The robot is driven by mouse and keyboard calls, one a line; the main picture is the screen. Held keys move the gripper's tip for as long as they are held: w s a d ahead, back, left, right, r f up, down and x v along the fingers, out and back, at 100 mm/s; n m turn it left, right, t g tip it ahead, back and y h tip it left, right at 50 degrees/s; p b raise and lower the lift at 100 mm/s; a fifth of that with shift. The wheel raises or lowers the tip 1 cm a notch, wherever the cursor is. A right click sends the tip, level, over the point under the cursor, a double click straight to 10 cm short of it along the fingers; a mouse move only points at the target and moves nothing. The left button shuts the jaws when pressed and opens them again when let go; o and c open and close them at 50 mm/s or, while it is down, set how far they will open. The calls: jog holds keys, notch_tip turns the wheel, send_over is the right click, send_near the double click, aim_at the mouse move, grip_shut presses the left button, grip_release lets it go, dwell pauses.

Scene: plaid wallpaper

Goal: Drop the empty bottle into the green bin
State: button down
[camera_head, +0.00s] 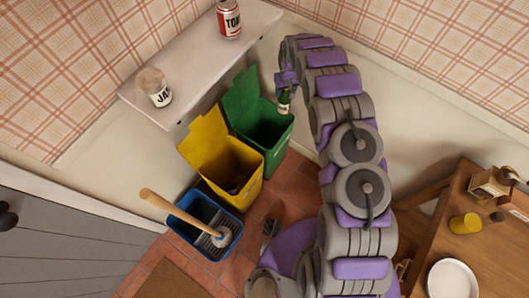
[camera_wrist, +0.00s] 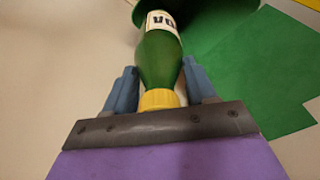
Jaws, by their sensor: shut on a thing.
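The bottle (camera_wrist: 157,58) is green with a yellow cap and a white label. In the wrist view my gripper (camera_wrist: 160,88) is shut on its neck, a blue finger on each side, with the cap towards the palm. In the head view my gripper (camera_head: 287,82) holds the bottle (camera_head: 284,98) base down above the back right part of the green bin (camera_head: 275,150). The bin's lid (camera_head: 240,95) stands open. In the wrist view the bottle's base end overlaps the dark green bin (camera_wrist: 235,12); its depth relative to the rim is unclear. I cannot see whether the bottle is empty.
An open yellow bin (camera_head: 217,165) stands beside the green one, then a blue bucket (camera_head: 190,235) with a wooden-handled mop (camera_head: 180,212). A shelf (camera_head: 195,65) above holds a jar (camera_head: 155,88) and a can (camera_head: 229,20). A wooden table (camera_head: 485,245) is at right.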

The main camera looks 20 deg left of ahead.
jog(key=s+a+f+n+b, duration=0.1)
jog(key=s+a+f+b, duration=0.1)
jog(key=a+f, duration=0.4)
notch_tip(320, 180, down, 4)
jog(key=shift+a+f, duration=0.2)
jog(key=shift+a, duration=0.1)
jog(key=shift+s, duration=0.1)
jog(key=shift+c, duration=1.4)
grip_release()
notch_tip(320, 180, up, 17)
jog(key=s+d+p, duration=0.1)
jog(key=p, duration=0.3)
jog(key=shift+s, duration=0.35)
jog(key=shift+r, duration=0.1)
